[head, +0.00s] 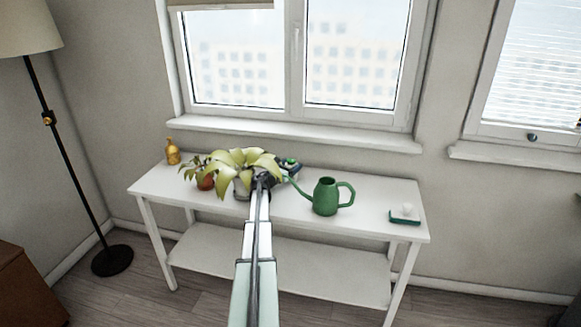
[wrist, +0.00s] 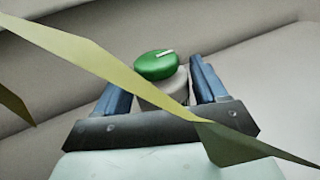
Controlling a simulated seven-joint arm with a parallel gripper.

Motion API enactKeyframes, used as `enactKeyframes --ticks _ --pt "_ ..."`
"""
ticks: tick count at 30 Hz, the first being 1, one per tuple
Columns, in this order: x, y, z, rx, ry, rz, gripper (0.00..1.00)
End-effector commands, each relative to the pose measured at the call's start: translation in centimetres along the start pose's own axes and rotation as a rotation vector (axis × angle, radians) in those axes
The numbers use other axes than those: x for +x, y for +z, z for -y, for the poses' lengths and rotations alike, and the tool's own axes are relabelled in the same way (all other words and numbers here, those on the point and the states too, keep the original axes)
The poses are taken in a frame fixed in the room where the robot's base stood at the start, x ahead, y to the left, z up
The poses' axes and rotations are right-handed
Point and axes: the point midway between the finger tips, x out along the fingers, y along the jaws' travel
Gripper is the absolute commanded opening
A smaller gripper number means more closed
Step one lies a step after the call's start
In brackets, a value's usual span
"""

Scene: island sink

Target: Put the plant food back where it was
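The plant food appears to be the pale grey container with a green cap (wrist: 158,66) in the wrist view. It sits between the two blue fingers of my gripper (wrist: 163,88), which press close on both its sides. In the head view its green top (head: 291,161) shows behind the plant, over the back of the white table (head: 300,208). My gripper (head: 291,168) is partly hidden there by the plant's leaves and my arm. The container's lower part is hidden, so I cannot tell if it touches the table.
A broad-leaved plant (head: 240,163) stands close left of my gripper; its leaves cross the wrist view. A smaller potted plant (head: 205,182) and a yellow bottle (head: 173,152) stand farther left. A green watering can (head: 326,197) and a green tray (head: 404,219) are to the right.

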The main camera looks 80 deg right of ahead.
Motion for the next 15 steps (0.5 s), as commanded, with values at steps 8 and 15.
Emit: enactKeyframes --ticks 8,15 --pt "0.00 0.02 0.01 0.000 0.000 0.000 0.90" --pt "0.01 -0.17 0.00 0.000 0.000 0.000 0.90"
